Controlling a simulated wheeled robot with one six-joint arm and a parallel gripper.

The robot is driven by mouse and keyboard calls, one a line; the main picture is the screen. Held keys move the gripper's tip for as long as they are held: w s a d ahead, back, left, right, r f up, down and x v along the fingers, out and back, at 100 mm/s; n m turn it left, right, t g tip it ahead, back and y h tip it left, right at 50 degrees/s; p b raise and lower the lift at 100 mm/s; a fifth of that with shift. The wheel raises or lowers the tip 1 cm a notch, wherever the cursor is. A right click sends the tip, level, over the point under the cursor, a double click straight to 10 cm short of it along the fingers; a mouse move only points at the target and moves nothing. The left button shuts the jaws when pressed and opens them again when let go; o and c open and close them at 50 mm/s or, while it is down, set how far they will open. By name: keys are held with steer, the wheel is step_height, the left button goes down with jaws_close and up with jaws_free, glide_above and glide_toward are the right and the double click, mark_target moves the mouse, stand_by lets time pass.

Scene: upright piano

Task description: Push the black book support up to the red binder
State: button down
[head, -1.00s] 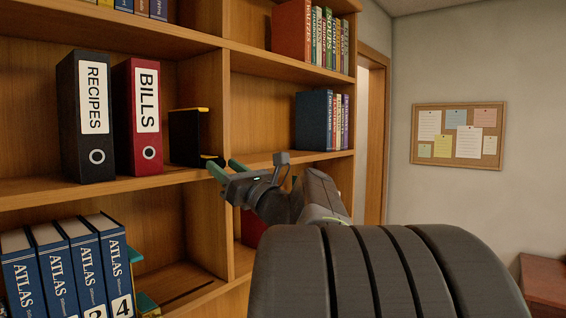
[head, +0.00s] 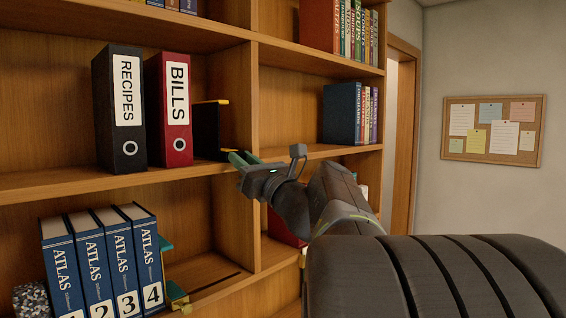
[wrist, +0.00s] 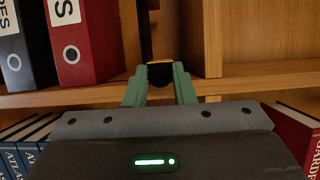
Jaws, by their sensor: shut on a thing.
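The black book support (head: 207,128), with a yellow edge, stands upright on the shelf to the right of the red binder (head: 176,108) marked BILLS. In the wrist view a strip of wood shows between the support (wrist: 147,35) and the red binder (wrist: 82,45), so they look slightly apart there. In the head view the gap cannot be made out. My gripper (head: 236,157) is at the shelf's front edge. Its green fingers (wrist: 159,78) are shut on the support's black front end, which has a yellow top edge.
A black binder (head: 119,108) marked RECIPES stands left of the red one. A wooden divider (wrist: 211,38) rises close to the right of the support. Blue atlases (head: 105,262) fill part of the shelf below. More books (head: 350,113) stand in the right compartment.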

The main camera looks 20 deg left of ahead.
steer(key=s+a, duration=0.1)
steer(key=s, duration=0.2)
steer(key=s+a+b, duration=0.1)
steer(key=s+a, duration=0.1)
steer(key=s, duration=0.1)
steer(key=s+a, duration=0.2)
steer(key=s, duration=0.1)
steer(key=shift+w, duration=0.15)
steer(key=c, duration=1.2)
jaws_free()
steer(key=shift+s+a, duration=0.15)
steer(key=shift+s, duration=0.05)
steer(key=shift+c, duration=0.2)
steer(key=shift+w, duration=0.1)
steer(key=shift+f, duration=0.1)
